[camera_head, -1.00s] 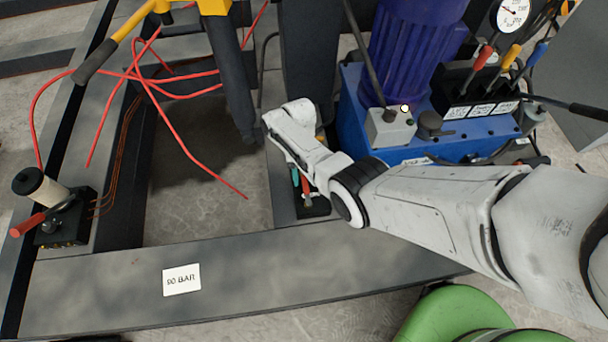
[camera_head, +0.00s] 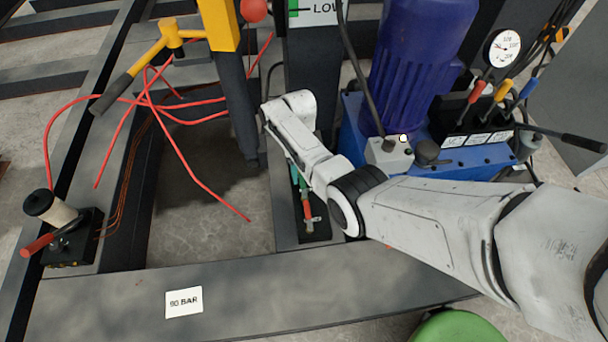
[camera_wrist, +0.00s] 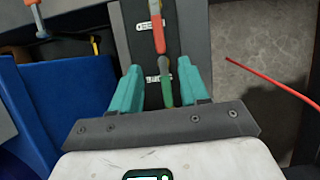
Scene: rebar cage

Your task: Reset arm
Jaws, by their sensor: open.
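My gripper (camera_wrist: 160,78) shows in the wrist view with two teal fingers spread apart and nothing held between them. Beyond and between the fingers, a red handle (camera_wrist: 157,38) and a green handle (camera_wrist: 166,90) lie along a dark plate with small metal brackets. I cannot tell how far the fingers are from them. In the head view my white arm reaches in from the right, and its wrist hides most of the gripper. A bit of teal (camera_head: 294,176) shows beside the wrist, and the red handle (camera_head: 307,210) shows just below it.
A blue hydraulic unit (camera_head: 350,130) with a purple motor (camera_head: 420,65), levers and a gauge (camera_head: 503,48) stands beside the arm. Loose red hoses (camera_head: 190,160) and a yellow post (camera_head: 216,25) are at left. A grey beam with a "90 BAR" label (camera_head: 183,301) crosses the front.

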